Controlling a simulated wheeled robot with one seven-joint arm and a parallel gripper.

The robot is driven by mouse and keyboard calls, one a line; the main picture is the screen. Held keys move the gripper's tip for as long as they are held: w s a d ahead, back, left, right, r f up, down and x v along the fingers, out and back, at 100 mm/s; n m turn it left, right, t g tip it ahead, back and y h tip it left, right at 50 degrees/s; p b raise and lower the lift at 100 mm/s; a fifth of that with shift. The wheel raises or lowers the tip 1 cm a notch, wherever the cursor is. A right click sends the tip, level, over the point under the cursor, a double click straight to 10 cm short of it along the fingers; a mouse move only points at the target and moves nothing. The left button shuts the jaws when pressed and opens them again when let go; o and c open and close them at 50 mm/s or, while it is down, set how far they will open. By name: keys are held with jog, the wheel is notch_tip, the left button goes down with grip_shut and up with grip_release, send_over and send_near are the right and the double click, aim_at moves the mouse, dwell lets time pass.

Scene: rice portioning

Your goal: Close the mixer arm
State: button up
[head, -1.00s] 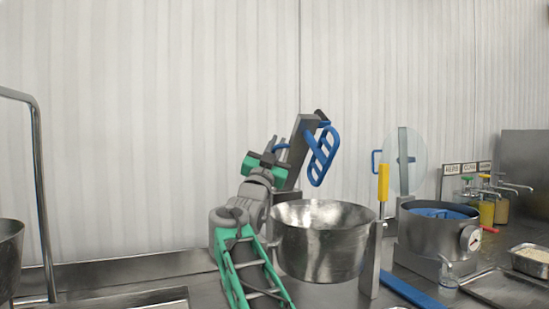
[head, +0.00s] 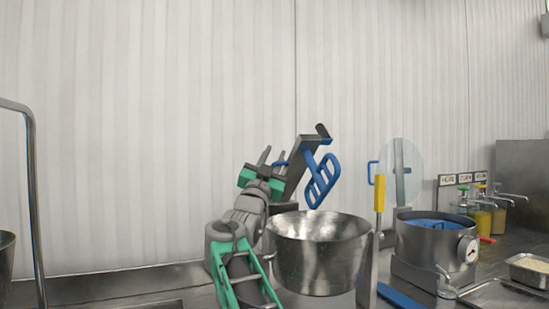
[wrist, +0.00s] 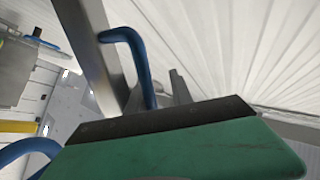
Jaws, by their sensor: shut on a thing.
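The mixer arm (head: 296,169) is a grey bar tilted up over the steel mixer bowl (head: 318,265). A blue paddle (head: 322,182) hangs from its upper end, above the bowl rim and apart from it. A blue handle (head: 280,164) sits on the arm's left side. My green and grey gripper (head: 273,161) is at this handle, left of the mixer arm. In the wrist view the handle (wrist: 137,58) runs down to the fingers, and my gripper (wrist: 165,92) is shut on it. The exact contact is partly hidden by the green gripper body.
A yellow-handled lever (head: 379,194) stands right of the bowl. Beyond it are a steel pot (head: 418,248) with a blue inside and a clear round lid (head: 409,165). Sauce pumps (head: 485,212) and a rice tray (head: 530,268) are farther right. A metal rail (head: 33,190) stands at left.

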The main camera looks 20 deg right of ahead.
jog(key=shift+a, duration=0.1)
jog(key=shift+o, duration=0.7)
jog(key=b+v, duration=0.2)
jog(key=v, duration=0.3)
jog(key=shift+s+a+f, duration=0.15)
jog(key=shift+s+f, duration=0.05)
jog(key=shift+s, duration=0.1)
jog(key=o, duration=0.6)
jog(key=s+a, duration=0.2)
jog(key=s, duration=0.1)
jog(key=shift+s+a+r+b, duration=0.15)
jog(key=shift+s+a+b, duration=0.1)
jog(key=shift+a+b, duration=0.15)
jog(key=s+a, duration=0.2)
jog(key=a, duration=0.1)
jog(key=s+a, duration=0.1)
jog(key=a, duration=0.1)
jog(key=shift+s+a+r, duration=0.15)
jog(key=shift+s+r, duration=0.1)
jog(key=shift+s, duration=0.1)
jog(key=c, duration=0.7)
jog(key=shift+s+d+f, duration=0.2)
jog(key=shift+s+d, duration=0.05)
jog(key=shift+s, duration=0.25)
jog(key=shift+c, duration=0.2)
